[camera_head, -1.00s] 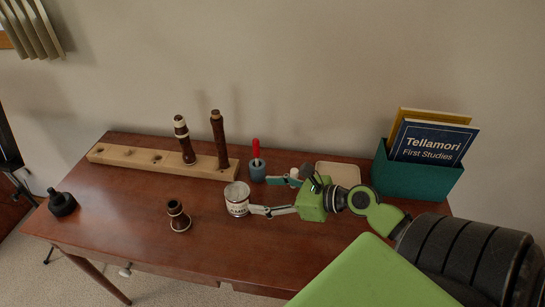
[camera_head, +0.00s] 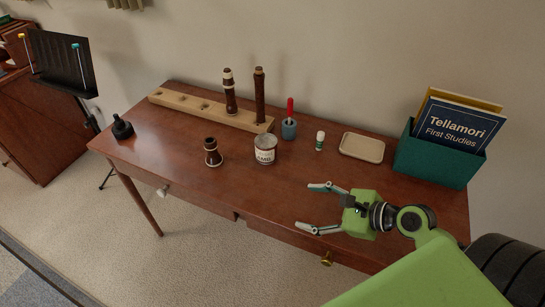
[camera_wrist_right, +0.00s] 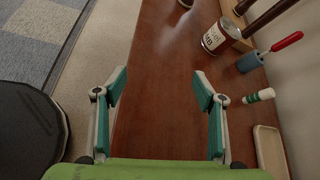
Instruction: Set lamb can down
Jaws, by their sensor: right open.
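The lamb can (camera_head: 265,150), a silvery tin with a white and dark red label, stands upright on the brown wooden table (camera_head: 225,180). It also shows in the right wrist view (camera_wrist_right: 221,36), beyond and to the right of the fingers. My right gripper (camera_head: 318,208) is open and empty near the table's front edge, apart from the can, to its front right. Its spread fingers show in the right wrist view (camera_wrist_right: 160,90) with only bare table between them. My left gripper is not in view.
Behind the can are a wooden stand (camera_head: 190,102) with dark instrument joints, a blue cup (camera_head: 289,130) with a red-handled tool, a small white-green tube (camera_head: 320,141), a beige tray (camera_head: 362,147) and a teal book box (camera_head: 437,162). A dark joint (camera_head: 213,153) stands left of the can.

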